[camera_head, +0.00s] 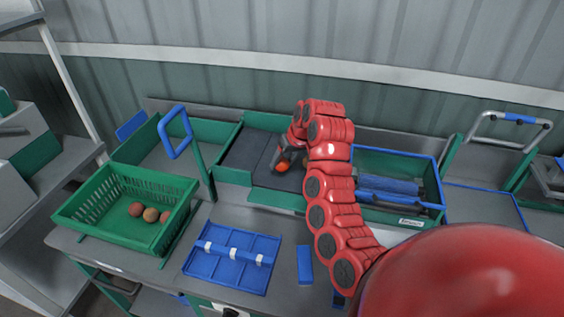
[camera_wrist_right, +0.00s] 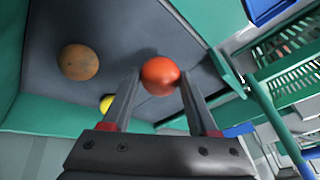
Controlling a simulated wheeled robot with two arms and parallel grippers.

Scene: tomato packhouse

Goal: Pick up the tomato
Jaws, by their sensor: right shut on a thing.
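A red-orange tomato (camera_wrist_right: 160,75) sits between the two fingertips of my right gripper (camera_wrist_right: 159,85) in the right wrist view. The fingers are shut on it from both sides. In the head view the tomato (camera_head: 282,166) is a small orange spot under my right gripper (camera_head: 283,161), over the dark-floored green tray (camera_head: 272,198). The gripper and arm hide part of it. I cannot tell whether the tomato touches the tray floor. My left gripper is not in view.
A brownish round fruit (camera_wrist_right: 79,62) and a yellow one (camera_wrist_right: 106,104) lie in the tray. A green crate (camera_head: 90,222) with several fruits stands at left. A blue divided tray (camera_head: 228,276) lies in front. A blue-rimmed bin (camera_head: 404,160) is at right.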

